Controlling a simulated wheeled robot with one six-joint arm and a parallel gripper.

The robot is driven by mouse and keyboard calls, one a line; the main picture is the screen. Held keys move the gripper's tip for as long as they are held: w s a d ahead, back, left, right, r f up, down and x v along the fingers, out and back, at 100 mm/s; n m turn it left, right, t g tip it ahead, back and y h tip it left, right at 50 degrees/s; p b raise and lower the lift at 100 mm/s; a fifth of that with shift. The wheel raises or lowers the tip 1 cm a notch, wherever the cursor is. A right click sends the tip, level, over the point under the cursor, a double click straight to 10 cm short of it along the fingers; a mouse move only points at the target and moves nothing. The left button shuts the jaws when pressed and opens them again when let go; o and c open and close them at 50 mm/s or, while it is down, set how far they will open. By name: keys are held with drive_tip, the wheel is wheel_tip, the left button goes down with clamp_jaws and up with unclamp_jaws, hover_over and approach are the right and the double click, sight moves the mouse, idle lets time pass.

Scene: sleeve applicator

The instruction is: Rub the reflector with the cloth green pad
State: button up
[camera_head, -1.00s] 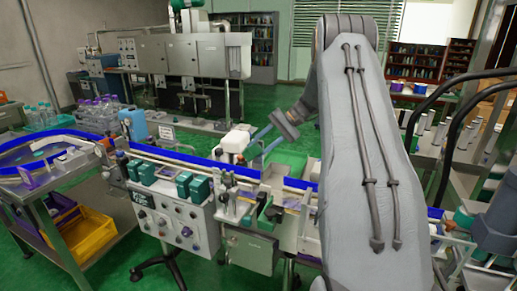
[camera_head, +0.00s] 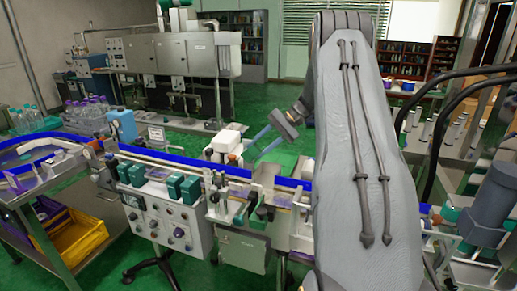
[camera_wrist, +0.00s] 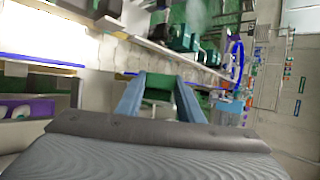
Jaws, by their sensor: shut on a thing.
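My gripper (camera_head: 250,151) reaches out over the blue-edged conveyor line in the head view. Its two blue fingers also show in the wrist view (camera_wrist: 158,92), with a small dark green thing between them. This seems to be the cloth green pad (camera_wrist: 158,81), and my gripper is shut on it. The pad cannot be made out in the head view, where it is too small or hidden. I cannot pick out the reflector for sure in either view.
The conveyor (camera_head: 180,158) runs across the middle, with a control box (camera_head: 165,222) and green blocks (camera_head: 190,187) in front. A white machine (camera_head: 226,142) stands close to my fingers. A yellow bin (camera_head: 82,240) is at lower left. Green floor (camera_head: 110,268) is open in front.

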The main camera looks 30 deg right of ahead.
drive_tip(key=shift+w+a+b, duration=0.2)
drive_tip(key=shift+w+a, duration=0.25)
drive_tip(key=shift+w, duration=0.3)
drive_tip(key=shift+w+a+b, duration=0.2)
drive_tip(key=shift+w+a, duration=0.25)
drive_tip(key=shift+w, duration=0.25)
drive_tip(key=shift+a+r, duration=0.1)
drive_tip(key=shift+r, duration=0.4)
drive_tip(key=shift+s+d+f+p, duration=0.1)
drive_tip(key=shift+s+d+p, duration=0.2)
drive_tip(key=shift+s+d, duration=0.45)
drive_tip(key=shift+s+d+p, duration=0.3)
drive_tip(key=shift+s+d, duration=0.15)
drive_tip(key=shift+s, duration=0.5)
drive_tip(key=shift+w+a+b, duration=0.25)
drive_tip(key=shift+w+a, duration=0.4)
drive_tip(key=shift+w, duration=0.2)
drive_tip(key=shift+w+a+b, duration=0.25)
drive_tip(key=shift+w+a, duration=0.4)
drive_tip(key=shift+w, duration=0.15)
drive_tip(key=s+a+p, duration=0.2)
drive_tip(key=s+a, duration=0.1)
drive_tip(key=a, duration=0.1)
drive_tip(key=shift+s+a+p, duration=0.3)
drive_tip(key=shift+s+a, duration=0.05)
drive_tip(key=shift+s, duration=0.05)
drive_tip(key=shift+a, duration=0.1)
